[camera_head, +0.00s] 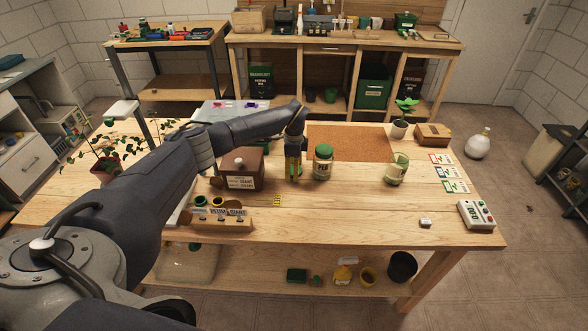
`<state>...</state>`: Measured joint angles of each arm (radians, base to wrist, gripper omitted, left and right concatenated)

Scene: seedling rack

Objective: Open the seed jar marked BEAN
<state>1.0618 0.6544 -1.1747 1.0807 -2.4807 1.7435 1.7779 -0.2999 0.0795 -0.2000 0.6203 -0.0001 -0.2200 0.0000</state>
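A jar with a green lid (323,163) stands upright on the wooden table (340,215); its label is too small to read. My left gripper (293,176) points down just left of it, apart from it. A greenish-yellow thing shows at its fingers, mostly hidden by them, and I cannot tell whether it is held. A green-tinted glass vessel (396,170) stands farther right, with no lid that I can see. No BEAN mark is legible. My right gripper is not in view.
A brown box with a knob (241,169) and a wooden rack (222,219) lie left of the gripper. A cork mat (349,142) lies behind the jar. Seed packets (448,172) and a keyed device (476,214) are at right. The table's front middle is mostly clear.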

